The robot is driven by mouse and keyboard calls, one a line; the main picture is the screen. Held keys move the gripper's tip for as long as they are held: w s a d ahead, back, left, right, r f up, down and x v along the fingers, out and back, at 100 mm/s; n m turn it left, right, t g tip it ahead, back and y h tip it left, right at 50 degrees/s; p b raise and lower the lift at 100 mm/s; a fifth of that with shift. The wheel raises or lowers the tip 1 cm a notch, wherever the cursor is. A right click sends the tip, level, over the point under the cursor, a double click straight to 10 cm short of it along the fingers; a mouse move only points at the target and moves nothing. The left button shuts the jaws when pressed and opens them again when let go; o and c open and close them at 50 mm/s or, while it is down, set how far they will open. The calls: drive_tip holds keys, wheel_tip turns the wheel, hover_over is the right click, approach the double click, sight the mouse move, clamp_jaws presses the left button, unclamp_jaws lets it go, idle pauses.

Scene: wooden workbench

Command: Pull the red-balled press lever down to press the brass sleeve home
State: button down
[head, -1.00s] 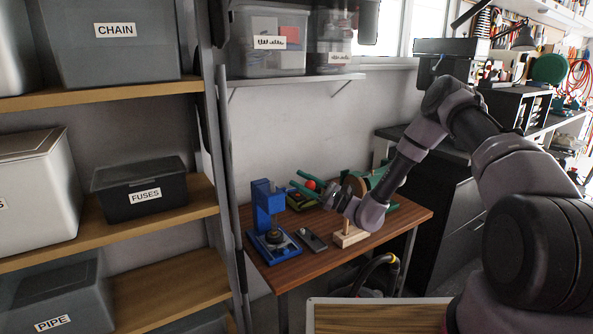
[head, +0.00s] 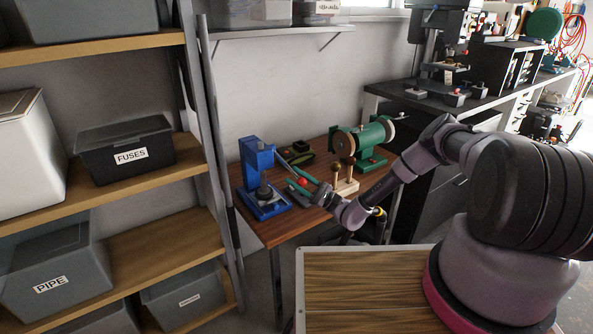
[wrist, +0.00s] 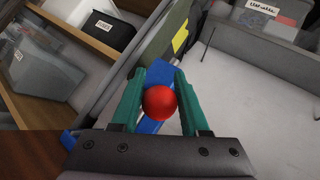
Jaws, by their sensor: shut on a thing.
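The blue press (head: 252,170) stands upright on the small wooden bench. The lever's red ball (head: 303,182) is out to the right of the press, well below its top. My gripper (wrist: 160,88) is shut on the red ball, with one green finger on each side of it in the wrist view. The blue part of the press (wrist: 154,75) shows just behind the ball there. A dark round piece (head: 264,191) sits on the press base under the ram. I cannot make out the brass sleeve.
A green bench grinder (head: 372,143) stands at the back right of the bench. A wooden block with pegs (head: 345,187) is right of my gripper. A dark tray (head: 297,158) lies behind it. Shelves with bins, including a fuses bin (head: 125,155), stand close left.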

drive_tip(key=shift+s+a+f+g, duration=0.15)
drive_tip(key=shift+f, duration=0.4)
drive_tip(key=shift+s+a+f+g, duration=0.15)
drive_tip(key=shift+f, duration=0.4)
drive_tip(key=shift+c, duration=2.2)
unclamp_jaws()
drive_tip(key=shift+r, duration=0.1)
drive_tip(key=shift+w, duration=0.15)
drive_tip(key=v, duration=1)
drive_tip(key=shift+d+f, duration=0.25)
drive_tip(key=shift+d, duration=0.05)
